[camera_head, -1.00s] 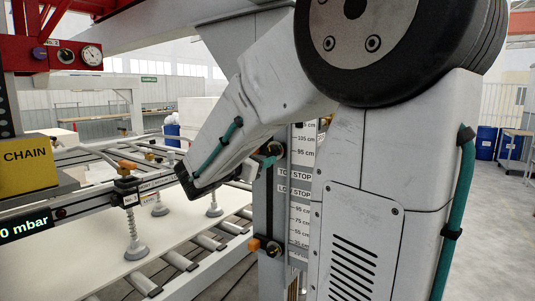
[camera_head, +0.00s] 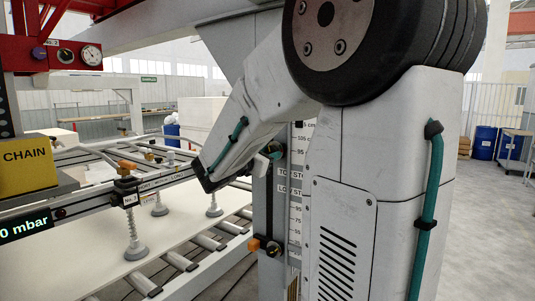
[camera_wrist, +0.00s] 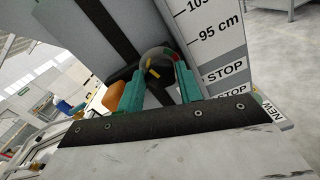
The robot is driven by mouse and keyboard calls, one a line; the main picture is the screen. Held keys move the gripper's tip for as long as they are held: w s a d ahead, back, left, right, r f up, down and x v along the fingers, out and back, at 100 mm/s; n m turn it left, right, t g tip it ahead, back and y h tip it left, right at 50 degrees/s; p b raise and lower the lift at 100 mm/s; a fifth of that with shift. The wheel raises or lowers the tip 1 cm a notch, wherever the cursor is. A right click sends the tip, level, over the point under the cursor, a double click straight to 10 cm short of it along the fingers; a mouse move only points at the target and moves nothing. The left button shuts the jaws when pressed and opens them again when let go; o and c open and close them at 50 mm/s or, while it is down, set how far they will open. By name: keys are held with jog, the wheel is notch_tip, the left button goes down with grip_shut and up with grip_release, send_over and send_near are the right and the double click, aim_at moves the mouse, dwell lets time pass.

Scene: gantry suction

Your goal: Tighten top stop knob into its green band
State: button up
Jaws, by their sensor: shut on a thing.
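The top stop knob (camera_wrist: 157,66) is a rounded dark-grey knob with a yellow mark, on the scale post beside the "95 cm" marking in the wrist view. The teal fingers of my gripper (camera_wrist: 160,90) stand on both sides of it and are shut on it. Small red and green patches show at the knob's right edge. I cannot tell whether the yellow mark lies within the green. An orange part (camera_wrist: 113,96) shows beside the left finger. In the head view my gripper (camera_head: 271,152) is at the post, largely hiding the knob.
The low stop knob (camera_head: 273,248) sits lower on the post, with an orange part (camera_head: 253,244) beside it. To the left, suction cups (camera_head: 136,248) rest on or just above a pale sheet (camera_head: 80,258) over rollers (camera_head: 180,261). Open floor lies to the right.

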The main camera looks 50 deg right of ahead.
jog(key=shift+m, duration=3)
jog(key=o, duration=1)
jog(key=a, duration=0.8)
jog(key=shift+s, duration=0.35)
jog(key=shift+d, duration=0.1)
